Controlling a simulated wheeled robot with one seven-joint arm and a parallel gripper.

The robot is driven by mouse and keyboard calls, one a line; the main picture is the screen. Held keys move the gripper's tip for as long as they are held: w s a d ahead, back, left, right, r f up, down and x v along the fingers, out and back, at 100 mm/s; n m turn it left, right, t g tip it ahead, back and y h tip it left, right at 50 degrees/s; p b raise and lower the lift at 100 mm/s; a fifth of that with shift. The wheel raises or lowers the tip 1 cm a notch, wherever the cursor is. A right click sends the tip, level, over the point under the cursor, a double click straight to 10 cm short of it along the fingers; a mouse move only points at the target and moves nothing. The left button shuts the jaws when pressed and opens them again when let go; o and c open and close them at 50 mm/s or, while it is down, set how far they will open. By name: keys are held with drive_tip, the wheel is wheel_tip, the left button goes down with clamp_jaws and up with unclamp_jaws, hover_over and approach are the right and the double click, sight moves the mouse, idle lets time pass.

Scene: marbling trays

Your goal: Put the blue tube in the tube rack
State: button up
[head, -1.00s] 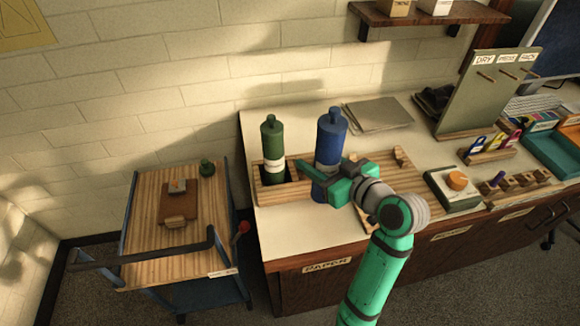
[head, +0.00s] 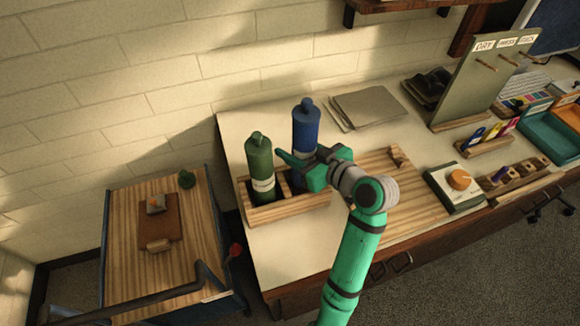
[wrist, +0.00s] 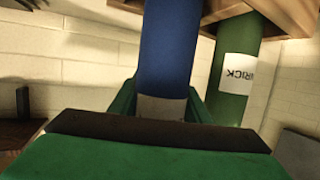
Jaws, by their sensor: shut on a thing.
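The blue tube (head: 306,128) stands roughly upright in my gripper (head: 303,168), which is shut around its lower body. The wooden tube rack (head: 290,212) is on the counter's left end. The blue tube is at the rack's right part, beside the dark green tube (head: 259,165) that stands in the left slot. My gripper hides the blue tube's lower end, so I cannot tell whether it is inside a slot. In the wrist view the blue tube (wrist: 167,50) is between my fingers, with the labelled green tube (wrist: 233,75) to its right.
A wooden board (head: 375,190) lies right of the rack. Grey sheets (head: 368,107) lie behind. A box with an orange knob (head: 460,180) is farther right. A cart (head: 120,250) with small items stands left of the counter. The counter's front left is clear.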

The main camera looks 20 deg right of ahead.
wheel_tip(320, 180, down, 6)
drive_tip(key=shift+a+r, duration=0.1)
drive_tip(key=shift+r, duration=0.15)
drive_tip(key=shift+s+f, duration=0.1)
drive_tip(key=shift+f, duration=0.05)
drive_tip(key=o, duration=1.1)
drive_tip(key=v, duration=1.2)
